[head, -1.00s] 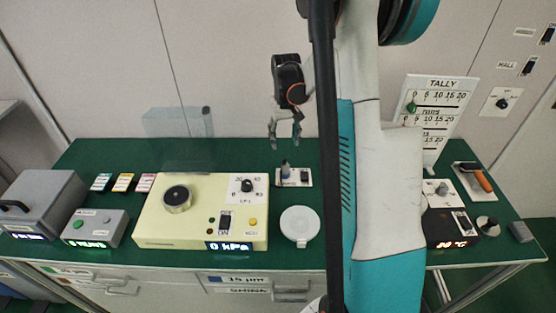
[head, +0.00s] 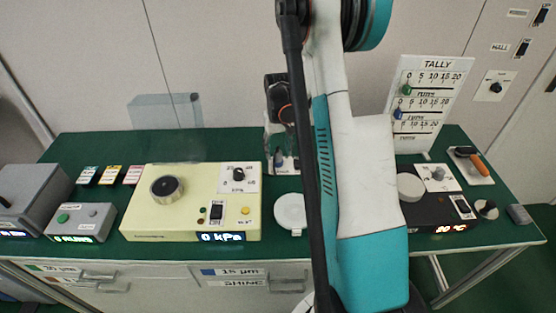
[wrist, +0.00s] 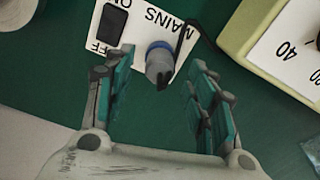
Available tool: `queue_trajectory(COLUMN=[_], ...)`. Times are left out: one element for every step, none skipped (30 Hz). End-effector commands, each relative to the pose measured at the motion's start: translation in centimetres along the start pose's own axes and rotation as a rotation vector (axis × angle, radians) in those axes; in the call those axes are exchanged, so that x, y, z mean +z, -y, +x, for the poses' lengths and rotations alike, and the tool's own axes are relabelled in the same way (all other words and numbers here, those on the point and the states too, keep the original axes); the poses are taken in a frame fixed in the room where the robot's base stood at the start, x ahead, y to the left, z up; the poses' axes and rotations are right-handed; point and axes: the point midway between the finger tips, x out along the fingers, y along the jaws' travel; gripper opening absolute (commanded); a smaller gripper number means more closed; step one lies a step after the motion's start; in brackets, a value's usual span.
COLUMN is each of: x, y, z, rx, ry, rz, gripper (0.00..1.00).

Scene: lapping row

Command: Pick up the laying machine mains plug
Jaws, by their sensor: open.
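The mains plug (wrist: 160,66) is a grey stub with a blue collar and a dark tip. It sits on a white plate (wrist: 136,36) lettered MAINS, beside a dark rocker switch. In the wrist view it lies between the two teal-padded fingers of my gripper (wrist: 163,60), with gaps on both sides. My gripper is open and empty. In the head view my gripper (head: 281,152) is low over the plate at the back of the green bench, and my arm and fingers hide much of plate and plug.
A cream machine (head: 190,205) stands left of the plate. A white round lid (head: 290,212) lies in front. A black cable runs near the plug in the wrist view. Right of my arm are a dark heater box (head: 440,212) and a tally board (head: 428,100).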

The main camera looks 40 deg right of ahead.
Motion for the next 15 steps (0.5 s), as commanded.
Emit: queue_trajectory(x=[-0.1,-0.1,-0.1,-0.1,-0.1,-0.1,-0.1,0.0,0.0,0.0,0.0,0.0,0.0,0.0,0.0], y=[-0.1,-0.1,0.0,0.0,0.0,0.0,0.0,0.0,0.0,0.0,0.0,0.0,0.0,0.0,0.0], z=[1.2,1.6,2.1,2.4,2.5,2.6,2.7,2.6,2.6,2.5,2.5,2.5,2.5,2.5,2.5], rx=[0.0,0.0,0.0,0.0,0.0,0.0,0.0,0.0,0.0,0.0,0.0,0.0,0.0,0.0,0.0], ry=[0.0,0.0,0.0,0.0,0.0,0.0,0.0,0.0,0.0,0.0,0.0,0.0,0.0,0.0,0.0], rz=[0.0,0.0,0.0,0.0,0.0,0.0,0.0,0.0,0.0,0.0,0.0,0.0,0.0,0.0,0.0], gripper=[0.51,0.51,0.51,0.51,0.51,0.51,0.51,0.51,0.51,0.51,0.51,0.49,0.42,0.35,0.26])
